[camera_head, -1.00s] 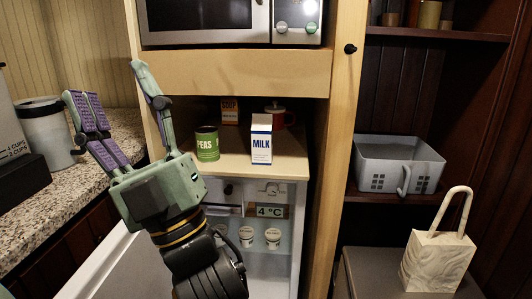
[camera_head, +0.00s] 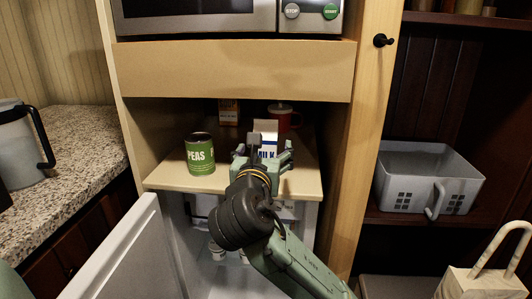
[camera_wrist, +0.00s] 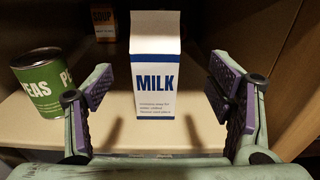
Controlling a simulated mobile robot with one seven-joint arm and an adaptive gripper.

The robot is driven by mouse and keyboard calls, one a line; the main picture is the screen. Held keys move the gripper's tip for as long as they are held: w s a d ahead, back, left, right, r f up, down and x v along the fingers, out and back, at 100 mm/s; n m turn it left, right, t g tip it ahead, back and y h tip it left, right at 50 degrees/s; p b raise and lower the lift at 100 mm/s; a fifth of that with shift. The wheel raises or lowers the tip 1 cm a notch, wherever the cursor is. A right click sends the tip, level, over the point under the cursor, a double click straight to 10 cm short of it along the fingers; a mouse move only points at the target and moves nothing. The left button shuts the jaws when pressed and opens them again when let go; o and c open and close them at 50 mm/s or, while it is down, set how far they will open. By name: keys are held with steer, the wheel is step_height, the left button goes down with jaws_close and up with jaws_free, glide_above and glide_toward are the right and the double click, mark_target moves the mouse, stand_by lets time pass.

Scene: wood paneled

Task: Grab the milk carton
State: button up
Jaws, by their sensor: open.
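The milk carton (camera_wrist: 155,85) is white with a blue band and the word MILK. It stands upright on the pale shelf, and in the head view its top (camera_head: 267,128) shows above my gripper, which hides most of its lower part. My gripper (camera_head: 262,150) is open in front of the carton, facing it. In the wrist view the purple-padded fingers of my gripper (camera_wrist: 160,95) are spread to the left and right of the carton, with a gap on both sides. Nothing is held.
A green can of peas (camera_head: 200,154) stands left of the carton, near my left finger in the wrist view. A soup box (camera_head: 229,111) and a red mug (camera_head: 283,116) stand behind. A wooden post (camera_head: 362,150) bounds the right side, and a fridge door (camera_head: 130,255) stands open below.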

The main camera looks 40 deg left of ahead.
mark_target(266, 136)
steer(key=p+x, duration=0.1)
steer(key=x, duration=0.3)
steer(key=p+x, duration=0.1)
steer(key=x, duration=0.4)
steer(key=shift+s+a, duration=0.15)
steer(key=shift+a, duration=0.15)
steer(key=shift+c, duration=0.2)
steer(key=c, duration=1.7)
steer(key=shift+r, duration=0.15)
